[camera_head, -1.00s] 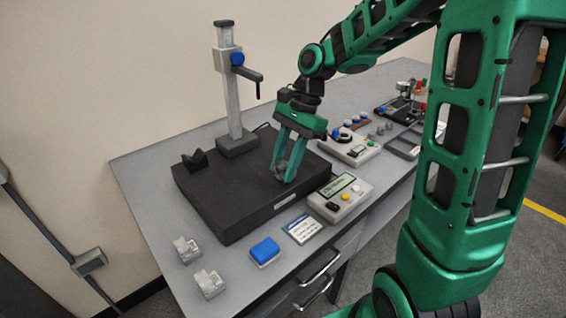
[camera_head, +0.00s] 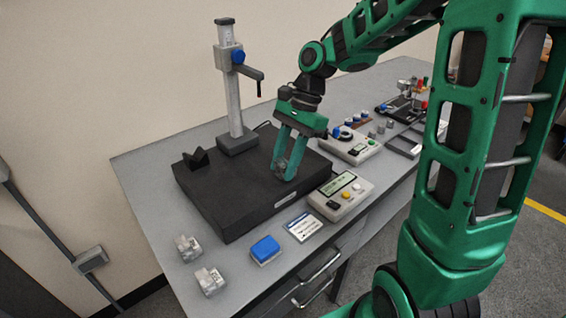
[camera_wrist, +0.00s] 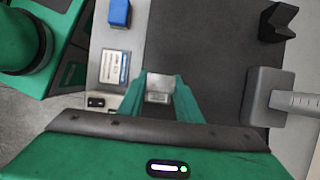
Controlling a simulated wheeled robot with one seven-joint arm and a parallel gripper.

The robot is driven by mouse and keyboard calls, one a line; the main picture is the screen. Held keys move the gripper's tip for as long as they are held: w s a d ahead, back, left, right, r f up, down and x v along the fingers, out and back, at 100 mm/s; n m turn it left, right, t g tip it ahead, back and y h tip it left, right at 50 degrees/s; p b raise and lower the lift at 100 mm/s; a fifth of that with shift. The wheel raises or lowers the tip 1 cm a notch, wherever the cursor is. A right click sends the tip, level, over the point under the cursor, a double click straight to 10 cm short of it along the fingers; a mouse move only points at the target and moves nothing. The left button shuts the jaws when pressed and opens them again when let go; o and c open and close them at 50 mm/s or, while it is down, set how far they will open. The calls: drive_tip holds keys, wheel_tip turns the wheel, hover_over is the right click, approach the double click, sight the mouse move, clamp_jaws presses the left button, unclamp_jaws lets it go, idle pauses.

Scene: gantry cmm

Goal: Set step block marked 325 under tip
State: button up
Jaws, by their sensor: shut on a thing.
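My gripper (camera_head: 286,168) is shut on a small grey step block, low over the front right part of the black surface plate (camera_head: 215,213). The step block (camera_wrist: 158,85) shows between the green fingers in the wrist view, with a pale label whose marking I cannot read. In the head view the fingers mostly hide it, and I cannot tell whether it touches the plate. The height gauge (camera_head: 231,95) stands at the back of the plate. Its dark tip (camera_head: 259,89) hangs from the side arm, well above the plate, to the left of and behind my gripper.
Two other grey step blocks (camera_head: 187,248) (camera_head: 209,281) sit on the table at the front left. A blue block (camera_head: 265,249), a label card (camera_head: 303,226) and a readout box (camera_head: 341,194) line the front. A black V-block (camera_head: 196,159) is on the plate's left; its middle is clear.

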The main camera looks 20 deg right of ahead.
sight(285, 161)
drive_tip(key=shift+f, duration=0.6)
idle(0.8)
drive_tip(key=o, duration=1.7)
drive_tip(key=shift+c, duration=0.2)
drive_tip(key=shift+r, duration=3.55)
